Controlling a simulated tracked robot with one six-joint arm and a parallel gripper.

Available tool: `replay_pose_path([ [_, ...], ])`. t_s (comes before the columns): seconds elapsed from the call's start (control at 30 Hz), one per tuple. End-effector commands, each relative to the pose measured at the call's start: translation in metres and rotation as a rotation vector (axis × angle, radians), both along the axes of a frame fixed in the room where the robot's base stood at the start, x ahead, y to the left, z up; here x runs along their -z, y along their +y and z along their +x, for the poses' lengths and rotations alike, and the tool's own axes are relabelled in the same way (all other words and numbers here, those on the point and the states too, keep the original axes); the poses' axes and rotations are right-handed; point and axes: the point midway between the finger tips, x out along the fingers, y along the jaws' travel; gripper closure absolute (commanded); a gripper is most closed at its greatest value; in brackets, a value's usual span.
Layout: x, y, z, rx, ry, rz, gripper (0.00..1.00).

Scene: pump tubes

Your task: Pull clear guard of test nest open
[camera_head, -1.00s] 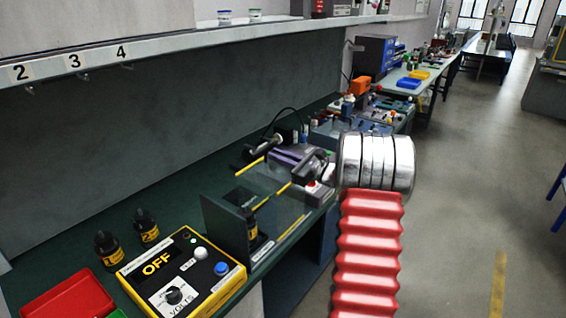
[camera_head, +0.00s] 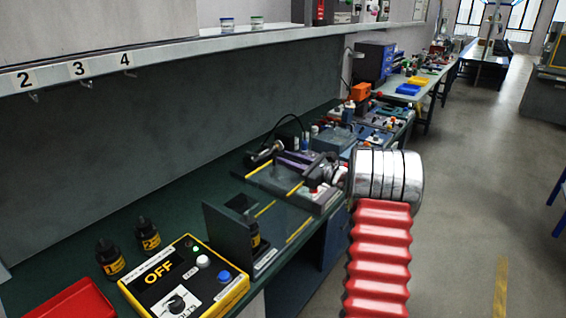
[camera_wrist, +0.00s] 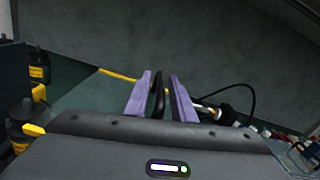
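The test nest has a dark upright plate (camera_head: 228,236) at its near side, beside the yellow-edged control box. The clear guard is faint and see-through, so its outline and how far it stands open are hard to tell. In the wrist view, a black upright bar, seemingly the guard's handle (camera_wrist: 158,96), stands between the two purple fingers of my gripper (camera_wrist: 161,82). The fingers are apart, with narrow gaps seeming to show on both sides of the bar. In the head view, my gripper is beyond the dark plate, partly hidden by my wrist.
A control box (camera_head: 187,280) reading OFF stands at the near left, with black bottles (camera_head: 148,235) behind it and a red tray (camera_head: 75,302) at its left. Other fixtures (camera_head: 372,130) crowd the bench further back. A shelf (camera_head: 200,42) overhangs the bench. The floor at right is clear.

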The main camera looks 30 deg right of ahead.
Motion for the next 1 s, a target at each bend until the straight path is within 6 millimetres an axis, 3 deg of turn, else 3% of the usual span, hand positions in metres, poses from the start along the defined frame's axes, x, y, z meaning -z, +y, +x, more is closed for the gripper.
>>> replay_pose_path([
  [0.47, -0.001, -0.001, -0.006, -0.001, -0.001, 0.000, 0.72],
  [0.67, 0.000, -0.009, -0.029, 0.000, -0.001, 0.001, 0.72],
  [1.0, 0.000, -0.029, -0.085, 0.000, -0.001, 0.001, 0.72],
])
